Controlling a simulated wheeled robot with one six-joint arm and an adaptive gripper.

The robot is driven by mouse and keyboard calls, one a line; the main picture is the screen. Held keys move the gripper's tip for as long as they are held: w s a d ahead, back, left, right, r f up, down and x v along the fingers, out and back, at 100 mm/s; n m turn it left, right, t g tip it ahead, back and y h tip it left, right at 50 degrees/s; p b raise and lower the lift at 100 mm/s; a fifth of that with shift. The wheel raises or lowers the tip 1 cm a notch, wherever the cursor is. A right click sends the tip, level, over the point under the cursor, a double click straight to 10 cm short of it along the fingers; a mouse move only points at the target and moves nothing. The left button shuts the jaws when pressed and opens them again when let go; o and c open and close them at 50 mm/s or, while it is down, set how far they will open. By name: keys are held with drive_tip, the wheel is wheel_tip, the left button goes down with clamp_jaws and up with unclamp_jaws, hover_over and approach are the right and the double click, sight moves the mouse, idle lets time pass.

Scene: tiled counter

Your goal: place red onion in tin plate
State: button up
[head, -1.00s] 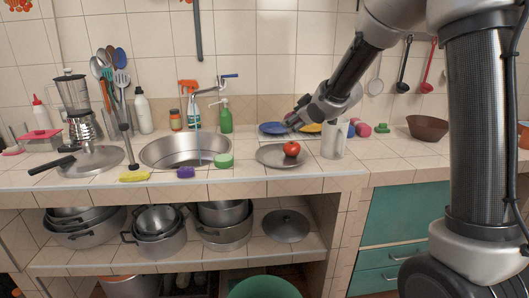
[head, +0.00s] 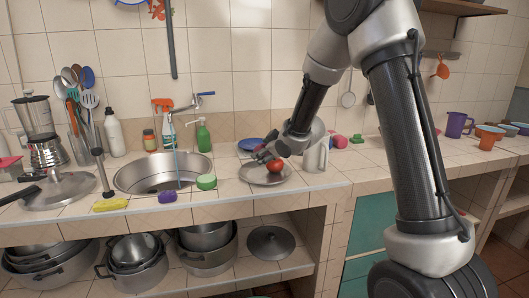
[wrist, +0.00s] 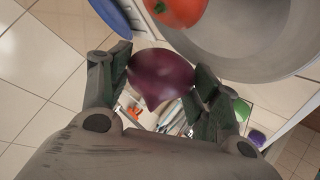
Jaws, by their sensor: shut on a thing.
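The red onion (wrist: 160,78) is dark purple and sits between the two fingers of my gripper (wrist: 162,70) in the wrist view. My gripper is shut on it. In the head view my gripper (head: 266,153) is low, at the back left of the tomato, close to the tin plate (head: 257,179); the onion is hard to make out there. The tin plate is round and grey and also shows at the upper right of the wrist view (wrist: 245,45). In that view the onion is beside the plate's rim, not over its middle.
A red tomato (head: 273,166) lies on the tin plate. A blue plate (head: 250,144) is behind it, and a metal canister (head: 315,157) stands to its right. A green sponge (head: 206,182) and the sink (head: 150,174) are to the left.

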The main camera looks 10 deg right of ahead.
drive_tip(key=shift+f, duration=0.3)
drive_tip(key=shift+f, duration=0.35)
drive_tip(key=o, duration=1.1)
